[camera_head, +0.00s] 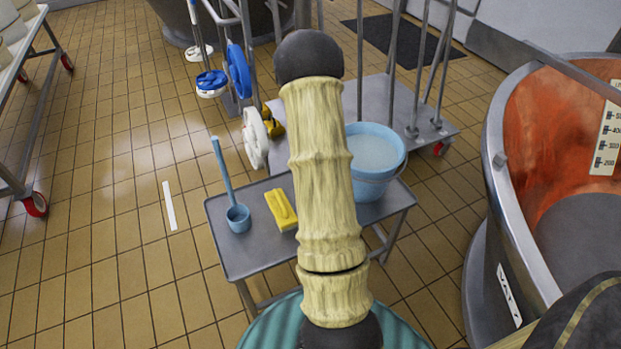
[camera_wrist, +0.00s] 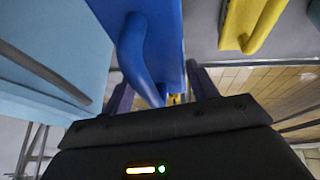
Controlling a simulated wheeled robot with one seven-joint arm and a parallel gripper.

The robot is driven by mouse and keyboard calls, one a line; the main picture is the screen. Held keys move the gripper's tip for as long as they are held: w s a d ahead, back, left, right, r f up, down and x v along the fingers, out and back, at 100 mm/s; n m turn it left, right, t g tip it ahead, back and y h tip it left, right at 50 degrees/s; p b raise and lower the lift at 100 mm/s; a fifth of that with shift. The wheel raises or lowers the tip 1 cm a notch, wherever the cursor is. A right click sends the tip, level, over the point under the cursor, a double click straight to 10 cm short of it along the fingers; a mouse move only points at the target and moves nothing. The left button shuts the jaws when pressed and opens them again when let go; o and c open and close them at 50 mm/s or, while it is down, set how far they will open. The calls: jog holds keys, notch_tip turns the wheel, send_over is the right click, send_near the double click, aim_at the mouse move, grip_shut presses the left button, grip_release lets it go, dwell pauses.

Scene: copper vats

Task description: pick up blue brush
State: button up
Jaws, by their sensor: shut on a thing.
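The blue brush (camera_wrist: 147,40) fills the upper middle of the wrist view. It has a flat body and a curved handle loop. My gripper (camera_wrist: 163,88) is shut on the brush's handle, with the dark fingers on either side of it. In the head view, my arm hides the blue brush and my gripper. The small grey table (camera_head: 235,262) stands behind my arm there. I cannot tell whether the brush touches the table.
A yellow brush (camera_head: 282,210) lies on the table, and also shows in the wrist view (camera_wrist: 252,18). A light-blue ladle (camera_head: 238,218) stands left of it. A full light-blue bucket (camera_head: 372,180) stands right of my arm; its wall fills the wrist view's left (camera_wrist: 50,45). A copper vat (camera_head: 545,140) is at right.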

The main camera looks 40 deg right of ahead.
jog(key=shift+r, duration=0.95)
jog(key=o, duration=0.3)
jog(key=shift+c, duration=0.4)
